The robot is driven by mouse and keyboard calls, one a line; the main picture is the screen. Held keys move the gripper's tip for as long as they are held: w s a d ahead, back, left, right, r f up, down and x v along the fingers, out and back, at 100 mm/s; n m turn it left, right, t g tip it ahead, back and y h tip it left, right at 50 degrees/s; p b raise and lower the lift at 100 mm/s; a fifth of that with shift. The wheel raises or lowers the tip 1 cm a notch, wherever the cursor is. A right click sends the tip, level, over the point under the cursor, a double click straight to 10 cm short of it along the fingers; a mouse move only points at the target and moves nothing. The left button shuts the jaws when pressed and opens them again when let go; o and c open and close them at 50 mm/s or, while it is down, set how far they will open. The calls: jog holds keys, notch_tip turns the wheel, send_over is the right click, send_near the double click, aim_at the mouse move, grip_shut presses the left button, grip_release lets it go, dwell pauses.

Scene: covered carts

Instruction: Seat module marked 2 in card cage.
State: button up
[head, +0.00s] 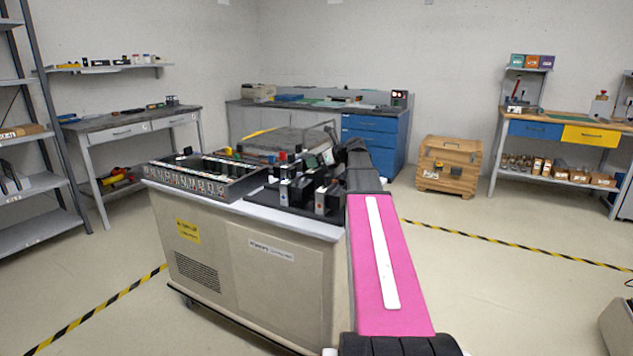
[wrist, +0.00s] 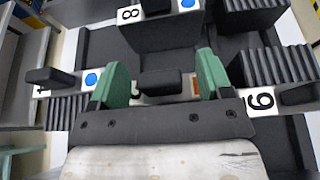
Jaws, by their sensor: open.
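The card cage (head: 210,190) is a long dark open frame on top of the beige cart, with a row of pale labels along its front. Several dark modules (head: 318,196) stand in a black holder to its right. My gripper (wrist: 161,62) is open, its green fingers on either side of a dark module handle (wrist: 160,83). That module's pale label has an orange mark (wrist: 196,87); its number is mostly hidden by the left finger. I cannot make out which module is marked 2. The gripper also shows small in the head view (head: 323,156), over the holder.
In the wrist view, a module marked 8 (wrist: 130,14) stands above and one marked 9 or 6 (wrist: 263,98) to the right. Another with a blue dot (wrist: 91,79) is close left of the left finger. The beige cart (head: 262,262) stands on open floor.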

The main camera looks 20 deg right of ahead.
grip_shut()
jog(key=shift+r, duration=0.15)
